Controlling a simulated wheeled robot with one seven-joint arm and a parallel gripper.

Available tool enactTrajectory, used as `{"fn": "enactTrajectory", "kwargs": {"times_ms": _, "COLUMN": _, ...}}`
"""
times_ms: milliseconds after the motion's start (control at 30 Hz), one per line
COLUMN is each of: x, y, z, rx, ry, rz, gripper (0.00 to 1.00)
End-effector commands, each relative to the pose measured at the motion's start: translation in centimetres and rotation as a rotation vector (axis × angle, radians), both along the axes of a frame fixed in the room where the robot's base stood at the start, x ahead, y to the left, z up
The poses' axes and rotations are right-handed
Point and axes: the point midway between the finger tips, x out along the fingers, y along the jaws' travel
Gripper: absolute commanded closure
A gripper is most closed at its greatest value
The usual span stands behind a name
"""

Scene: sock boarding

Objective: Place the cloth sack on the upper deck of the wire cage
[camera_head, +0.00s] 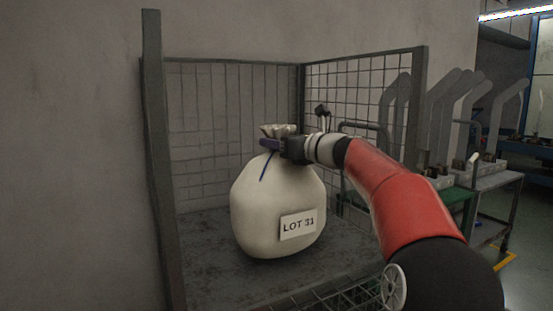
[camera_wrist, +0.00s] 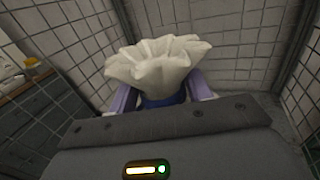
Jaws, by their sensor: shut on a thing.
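The cloth sack (camera_head: 278,205) is cream-coloured and upright, with a "LOT 31" label and a blue tie at its neck. My gripper (camera_head: 270,145) is shut on the sack's gathered neck from the right. In the wrist view the ruffled top of the sack (camera_wrist: 160,68) stands up between the two purple fingers (camera_wrist: 158,98). The sack is inside the wire cage (camera_head: 365,95), over its grey deck (camera_head: 200,235). Its base looks at or very near the deck; I cannot tell whether it touches. My arm covers part of the cage's right side.
A dark post (camera_head: 158,150) stands at the cage's front left. Mesh walls close the back and right. Bare deck shows around the sack. Outside on the right are a metal table (camera_head: 495,181) and several grey sock-shaped boards (camera_head: 460,100). A plain wall is behind.

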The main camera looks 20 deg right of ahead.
Motion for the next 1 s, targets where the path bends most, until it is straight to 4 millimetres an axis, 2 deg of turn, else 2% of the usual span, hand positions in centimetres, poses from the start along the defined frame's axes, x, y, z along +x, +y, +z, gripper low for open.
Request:
{"fn": "enactTrajectory", "kwargs": {"times_ms": 33, "x": -0.22, "y": -0.04, "z": -1.23, "rx": -0.001, "ry": -0.003, "rz": -0.002, "gripper": 1.00}}
{"fn": "enactTrajectory", "kwargs": {"times_ms": 100, "x": -0.41, "y": -0.08, "z": -1.78, "rx": -0.001, "ry": -0.003, "rz": -0.002, "gripper": 1.00}}
{"fn": "enactTrajectory", "kwargs": {"times_ms": 567, "x": -0.50, "y": -0.06, "z": -2.09, "rx": 0.000, "ry": -0.002, "rz": 0.000, "gripper": 1.00}}
{"fn": "enactTrajectory", "kwargs": {"times_ms": 600, "x": -0.49, "y": -0.10, "z": -2.13, "rx": 0.001, "ry": 0.000, "rz": 0.000, "gripper": 0.47}}
{"fn": "enactTrajectory", "kwargs": {"times_ms": 733, "x": -0.48, "y": -0.11, "z": -2.11, "rx": 0.001, "ry": 0.000, "rz": -0.001, "gripper": 0.30}}
{"fn": "enactTrajectory", "kwargs": {"times_ms": 1000, "x": -0.48, "y": -0.14, "z": -2.05, "rx": 0.000, "ry": 0.000, "rz": -0.001, "gripper": 0.29}}
